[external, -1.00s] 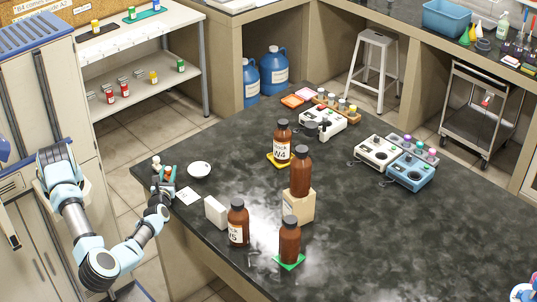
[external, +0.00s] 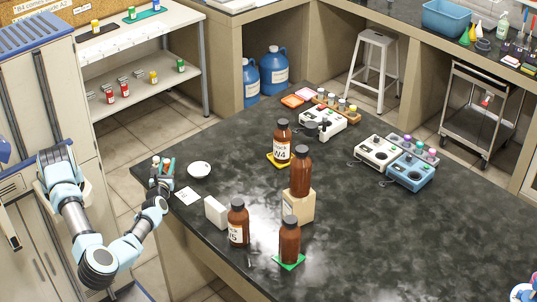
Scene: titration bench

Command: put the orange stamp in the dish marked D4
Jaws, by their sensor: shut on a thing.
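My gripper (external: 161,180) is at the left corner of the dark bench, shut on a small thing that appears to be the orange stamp. The stamp is mostly hidden by the fingers and very small here. Other small stamps with pale and teal parts (external: 168,163) stand close by. A white round dish (external: 199,170) sits on the bench just right of my gripper, apart from it and looking empty.
A white block (external: 216,212) and a brown bottle (external: 238,223) stand right of the card. More brown bottles stand on a yellow mat, a wooden block (external: 298,207) and a green mat (external: 289,262). Meters (external: 378,153) are farther back.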

